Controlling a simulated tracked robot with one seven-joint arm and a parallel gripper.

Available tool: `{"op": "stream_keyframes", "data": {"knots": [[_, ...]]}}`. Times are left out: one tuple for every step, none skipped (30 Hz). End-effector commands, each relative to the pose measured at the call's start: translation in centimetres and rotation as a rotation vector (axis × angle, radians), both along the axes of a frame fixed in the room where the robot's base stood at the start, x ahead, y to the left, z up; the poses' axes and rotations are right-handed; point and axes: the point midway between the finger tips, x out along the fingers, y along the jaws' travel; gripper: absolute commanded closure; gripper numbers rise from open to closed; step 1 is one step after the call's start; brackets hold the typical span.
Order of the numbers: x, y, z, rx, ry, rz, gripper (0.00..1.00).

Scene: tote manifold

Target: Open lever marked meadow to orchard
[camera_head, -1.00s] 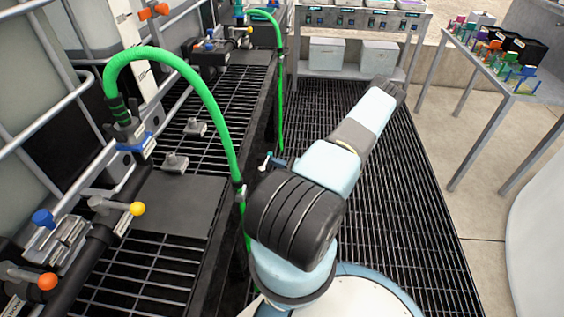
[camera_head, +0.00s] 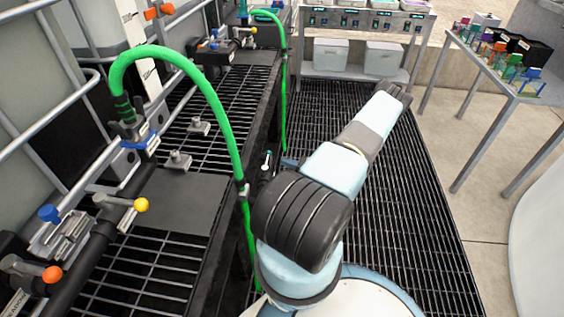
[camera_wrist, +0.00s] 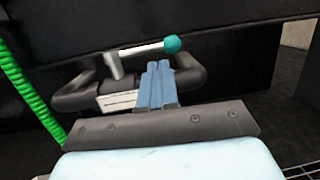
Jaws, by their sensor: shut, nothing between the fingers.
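A lever with a pale handle and a teal knob (camera_wrist: 172,45) sits on a dark pipe fitting in the wrist view. It also shows small beside the green hose in the head view (camera_head: 267,162). The handle runs sideways, slightly rising to the knob at its right end. A white label plate (camera_wrist: 118,100) is below it; its words are too small to read. My gripper (camera_wrist: 159,65) is shut and empty, its blue fingertips just below the handle near the knob. I cannot tell whether they touch it.
A green hose (camera_head: 203,82) arches beside the lever. Levers with yellow (camera_head: 141,205), orange (camera_head: 52,274) and blue (camera_head: 48,213) knobs are on the left pipework. A black grated platform (camera_head: 120,275) edges the left side. The grated floor (camera_head: 420,200) to the right is clear.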

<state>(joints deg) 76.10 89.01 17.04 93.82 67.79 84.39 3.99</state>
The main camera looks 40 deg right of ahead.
Motion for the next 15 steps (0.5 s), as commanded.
{"op": "stream_keyframes", "data": {"knots": [[-0.8,-0.8,-0.2,-0.001,0.001,-0.003,1.00],[-1.3,-1.2,-0.3,-0.001,0.000,-0.002,1.00],[-1.8,-1.7,-0.5,-0.002,0.000,-0.002,1.00],[-2.3,-2.1,-0.6,-0.002,0.000,-0.003,1.00],[-2.7,-2.5,-0.8,-0.002,0.000,-0.003,1.00],[-3.3,-3.0,-0.9,0.000,0.001,-0.002,1.00],[-3.7,-3.3,-1.0,0.000,0.001,-0.002,1.00],[-4.1,-3.6,-1.1,-0.001,0.000,-0.002,1.00],[-4.6,-4.1,-1.2,-0.001,0.000,-0.002,1.00],[-4.9,-4.4,-1.3,0.000,0.000,-0.002,1.00],[-5.2,-4.6,-1.4,0.000,0.000,-0.002,1.00],[-5.5,-4.9,-1.5,0.000,0.000,-0.002,1.00],[-5.8,-5.2,-1.6,-0.001,0.000,-0.002,1.00],[-6.0,-5.3,-1.6,-0.001,0.000,-0.001,1.00],[-6.2,-5.6,-1.7,0.000,0.001,-0.001,1.00]]}}
